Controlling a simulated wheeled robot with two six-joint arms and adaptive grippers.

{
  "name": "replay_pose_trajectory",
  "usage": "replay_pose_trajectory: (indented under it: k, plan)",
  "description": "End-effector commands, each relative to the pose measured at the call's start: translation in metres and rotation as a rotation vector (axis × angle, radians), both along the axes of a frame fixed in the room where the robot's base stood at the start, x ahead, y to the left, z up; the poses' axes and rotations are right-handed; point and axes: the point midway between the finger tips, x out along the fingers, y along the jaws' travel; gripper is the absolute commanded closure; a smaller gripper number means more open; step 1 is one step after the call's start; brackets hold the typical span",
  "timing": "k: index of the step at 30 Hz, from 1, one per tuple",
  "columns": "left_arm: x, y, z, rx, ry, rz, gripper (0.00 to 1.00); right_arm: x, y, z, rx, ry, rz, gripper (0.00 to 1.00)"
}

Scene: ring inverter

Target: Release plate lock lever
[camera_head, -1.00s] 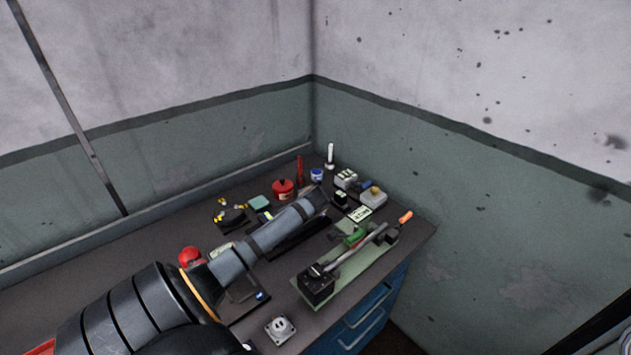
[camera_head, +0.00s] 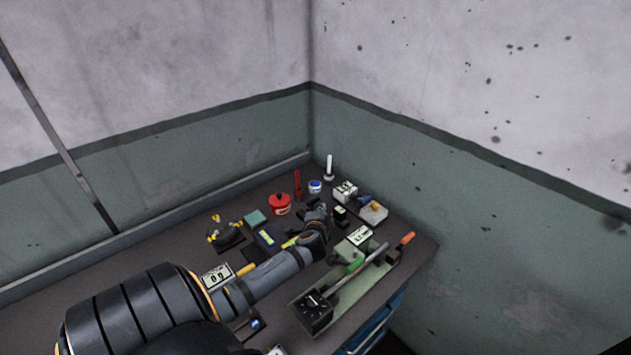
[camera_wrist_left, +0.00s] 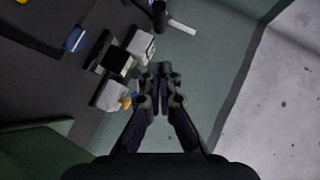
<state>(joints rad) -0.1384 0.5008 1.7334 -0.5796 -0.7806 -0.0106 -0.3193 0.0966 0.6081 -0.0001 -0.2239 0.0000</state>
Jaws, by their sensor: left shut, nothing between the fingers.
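A green-based device (camera_head: 372,287) lies along the right part of the bench, with a black dial box at its near end. I cannot tell which part is the plate lock lever. My left gripper (camera_head: 319,210) is above the bench, behind and left of the device, apart from the lever. In the left wrist view its two fingers (camera_wrist_left: 163,78) are together and empty. My right gripper is not in view.
A red pot (camera_head: 280,204), a blue-and-white jar (camera_head: 315,187) and a white box (camera_head: 345,191) stand near the back corner. A grey box with a yellow piece (camera_head: 374,212) sits near the right wall. Walls close off the back and right.

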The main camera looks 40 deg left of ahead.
Motion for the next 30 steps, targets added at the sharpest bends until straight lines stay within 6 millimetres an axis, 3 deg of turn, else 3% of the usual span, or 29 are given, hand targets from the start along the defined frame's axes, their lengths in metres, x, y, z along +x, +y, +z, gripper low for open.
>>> replay_pose_trajectory:
  k: [4,9,25,30]
  plan:
    - [0.024,0.017,-0.008,-0.001,-0.001,0.002,1.0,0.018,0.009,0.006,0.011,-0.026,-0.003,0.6]
    - [0.023,0.041,-0.021,0.002,0.002,0.001,1.0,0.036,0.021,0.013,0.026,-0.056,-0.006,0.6]
    - [0.024,0.052,-0.028,0.0,0.0,0.0,1.0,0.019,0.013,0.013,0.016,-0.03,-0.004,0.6]
    - [0.025,0.068,-0.028,0.002,0.001,0.001,1.0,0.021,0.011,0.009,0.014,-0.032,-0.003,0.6]
